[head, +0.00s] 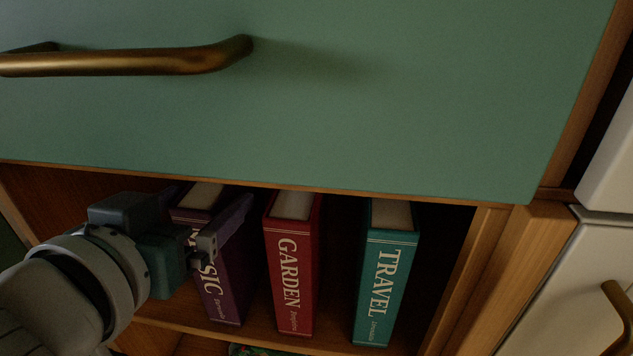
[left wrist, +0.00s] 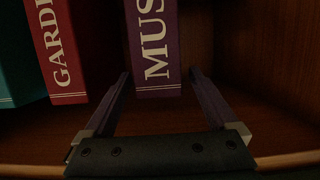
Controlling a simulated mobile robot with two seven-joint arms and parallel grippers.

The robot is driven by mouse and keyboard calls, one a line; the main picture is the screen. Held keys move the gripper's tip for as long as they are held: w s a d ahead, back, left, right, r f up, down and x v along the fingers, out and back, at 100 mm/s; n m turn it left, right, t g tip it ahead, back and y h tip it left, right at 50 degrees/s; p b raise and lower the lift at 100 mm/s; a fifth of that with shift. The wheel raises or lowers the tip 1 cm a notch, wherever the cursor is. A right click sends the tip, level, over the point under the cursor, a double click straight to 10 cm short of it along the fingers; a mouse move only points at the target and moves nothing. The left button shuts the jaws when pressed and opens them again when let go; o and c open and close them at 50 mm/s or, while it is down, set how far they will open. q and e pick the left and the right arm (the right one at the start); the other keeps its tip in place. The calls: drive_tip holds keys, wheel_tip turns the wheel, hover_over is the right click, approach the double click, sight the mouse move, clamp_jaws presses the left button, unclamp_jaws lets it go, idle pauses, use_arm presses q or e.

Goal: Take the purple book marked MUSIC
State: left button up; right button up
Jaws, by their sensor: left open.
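The purple book marked MUSIC (head: 229,292) stands upright on a shelf in the head view, its spine facing out and partly hidden by my left gripper (head: 208,203). My left gripper is open and empty at the book's spine. In the left wrist view the purple book (left wrist: 155,45) shows between the two fingertips of the left gripper (left wrist: 159,74), one finger on each side of the spine. I cannot tell whether either finger touches it. My right gripper is not in view.
A red GARDEN book (head: 290,265) stands just right of the purple one, with a gap between. A teal TRAVEL book (head: 384,285) stands further right. A green drawer front (head: 400,110) with a brass handle (head: 150,62) overhangs the shelf. A wooden side post (head: 500,270) bounds the right.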

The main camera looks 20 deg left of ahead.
use_arm(q)
drive_tip(key=b+x, duration=0.2)
drive_tip(key=x, duration=0.3)
drive_tip(key=shift+b, duration=0.4)
drive_tip(key=shift+w+a, duration=0.1)
drive_tip(key=shift+w, duration=0.15)
drive_tip(key=shift+s, duration=0.1)
drive_tip(key=shift+c, duration=0.5)
clamp_jaws()
drive_tip(key=shift+r, duration=0.1)
